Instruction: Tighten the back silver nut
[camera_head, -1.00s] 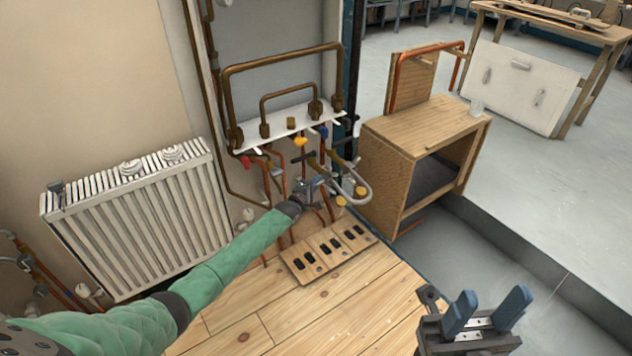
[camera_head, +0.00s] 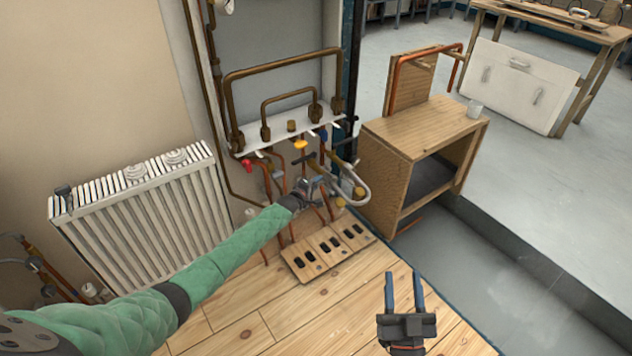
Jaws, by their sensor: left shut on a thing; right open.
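My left gripper (camera_head: 318,184) reaches in among the pipes under the white manifold plate (camera_head: 283,131). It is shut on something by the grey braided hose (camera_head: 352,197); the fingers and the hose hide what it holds. I cannot make out the back silver nut clearly; it may be at the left gripper's fingertips. My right gripper (camera_head: 404,284) is open and empty, with blue fingers pointing up over the wooden floor, well apart from the pipes.
A slotted wooden board (camera_head: 328,252) lies below the pipes. A wooden cabinet (camera_head: 420,132) with a copper pipe on top stands to the right. A white radiator (camera_head: 145,222) stands at the left. The wooden floor (camera_head: 290,320) in front is clear.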

